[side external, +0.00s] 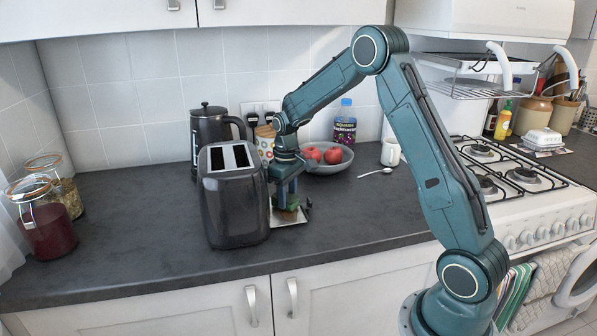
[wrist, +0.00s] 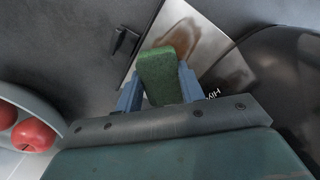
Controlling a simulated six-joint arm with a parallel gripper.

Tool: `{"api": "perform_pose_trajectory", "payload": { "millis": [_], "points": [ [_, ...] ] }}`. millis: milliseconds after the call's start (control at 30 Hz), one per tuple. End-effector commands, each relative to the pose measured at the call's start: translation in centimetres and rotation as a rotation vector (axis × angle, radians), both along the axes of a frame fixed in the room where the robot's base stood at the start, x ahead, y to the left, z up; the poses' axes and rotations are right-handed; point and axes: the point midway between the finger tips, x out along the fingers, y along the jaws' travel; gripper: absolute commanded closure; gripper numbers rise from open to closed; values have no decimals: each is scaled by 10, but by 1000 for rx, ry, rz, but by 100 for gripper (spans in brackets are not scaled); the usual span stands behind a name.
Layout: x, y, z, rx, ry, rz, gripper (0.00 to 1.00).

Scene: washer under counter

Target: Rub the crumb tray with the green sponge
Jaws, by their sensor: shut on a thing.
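The green sponge (wrist: 160,77) is held between the two fingers of my gripper (wrist: 158,90) in the wrist view. The crumb tray (wrist: 178,30) is a flat, shiny metal sheet with brown smears, lying below and beyond the sponge. It sticks out beside the toaster, and its rim shows in the side view (side external: 289,218). In that view my gripper (side external: 287,203) points down over the tray with the sponge low at its tips. I cannot tell whether the sponge touches the tray. Part of the tray is hidden by the sponge and gripper.
The dark toaster (side external: 234,200) stands close left of my gripper. A bowl (side external: 335,162) with red apples (side external: 312,154), a spoon (side external: 374,172) and a white mug (side external: 390,152) are to the right. A black kettle (side external: 209,128) stands behind. The counter front right is clear.

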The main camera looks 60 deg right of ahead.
Motion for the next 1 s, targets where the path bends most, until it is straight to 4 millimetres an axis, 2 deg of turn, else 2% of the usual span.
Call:
{"api": "perform_pose_trajectory", "payload": {
  "millis": [133,433,767,1000],
  "points": [
    [5,-9,-1,-3,0,-6,80],
    [7,-12,-1,-4,0,-7,80],
    [5,-10,-5,-3,3,-7,80],
    [-4,0,-4,-1,7,-6,80]
  ]
}}
